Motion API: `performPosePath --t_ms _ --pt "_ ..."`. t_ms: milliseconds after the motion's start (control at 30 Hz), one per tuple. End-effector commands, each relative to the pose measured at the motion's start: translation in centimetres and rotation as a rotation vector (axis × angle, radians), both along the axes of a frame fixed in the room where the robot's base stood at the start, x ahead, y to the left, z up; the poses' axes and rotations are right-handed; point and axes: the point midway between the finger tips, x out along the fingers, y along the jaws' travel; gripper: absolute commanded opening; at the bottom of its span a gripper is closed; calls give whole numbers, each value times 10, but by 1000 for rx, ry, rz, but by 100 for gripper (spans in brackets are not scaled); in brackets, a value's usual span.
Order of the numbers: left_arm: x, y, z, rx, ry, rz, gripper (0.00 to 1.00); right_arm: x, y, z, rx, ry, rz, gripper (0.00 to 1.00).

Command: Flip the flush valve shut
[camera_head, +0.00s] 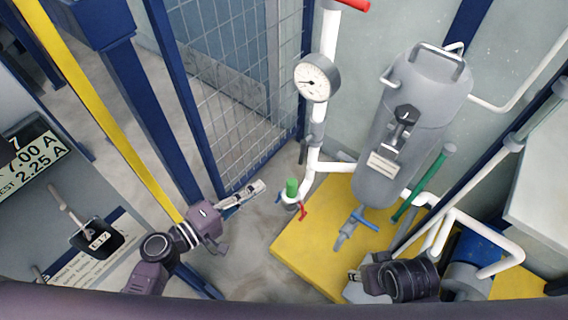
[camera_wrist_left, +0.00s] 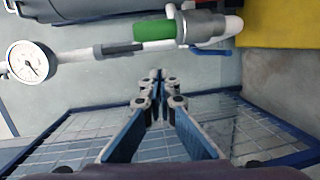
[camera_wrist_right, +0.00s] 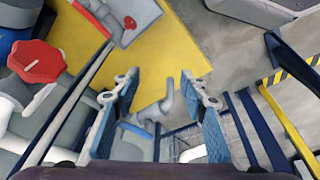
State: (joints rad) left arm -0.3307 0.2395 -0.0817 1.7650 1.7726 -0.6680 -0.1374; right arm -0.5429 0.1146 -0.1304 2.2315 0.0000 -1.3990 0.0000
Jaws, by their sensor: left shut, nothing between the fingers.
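I cannot tell for sure which valve is the flush valve. A small valve with a green cap (camera_head: 292,187) and a red lever (camera_head: 303,211) sits at the foot of the white pipe. A blue-handled valve (camera_head: 364,219) with a grey spout sits below the tank. My left gripper (camera_head: 256,188) is shut and empty, left of the green cap and apart from it. In the left wrist view its fingertips (camera_wrist_left: 158,82) meet below a green cylinder (camera_wrist_left: 154,30) on a grey fitting. My right gripper (camera_head: 354,275) is open and empty in the right wrist view (camera_wrist_right: 160,88), near a grey spout (camera_wrist_right: 158,108).
A grey tank (camera_head: 400,150) stands over a yellow platform (camera_head: 305,245). A pressure gauge (camera_head: 317,78) is on the white pipe. A green bar (camera_head: 424,183) slants beside the tank. A mesh fence (camera_head: 240,100) stands behind my left gripper. A red handwheel (camera_wrist_right: 37,61) shows in the right wrist view.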

Motion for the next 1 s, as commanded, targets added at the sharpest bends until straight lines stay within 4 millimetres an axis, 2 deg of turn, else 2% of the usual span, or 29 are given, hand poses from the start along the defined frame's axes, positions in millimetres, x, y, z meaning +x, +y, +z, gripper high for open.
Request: performPosePath --t_ms 133,300,667,767,1000 --pt "0 -5 25 -83 -49 -20 0 -3 -1 8 0 -10 -1 40" --pt "-1 -6 38 -112 -64 -26 0 -4 -1 14 -1 -12 -1 40" --pt "3 -9 38 -112 -62 -26 0 -3 -1 13 0 -12 -1 40" --pt "11 -18 39 -113 -65 -24 0 -3 -1 10 0 -10 -1 40" --pt "41 -50 39 -113 -63 -25 0 -2 -1 -4 -1 0 -1 40"
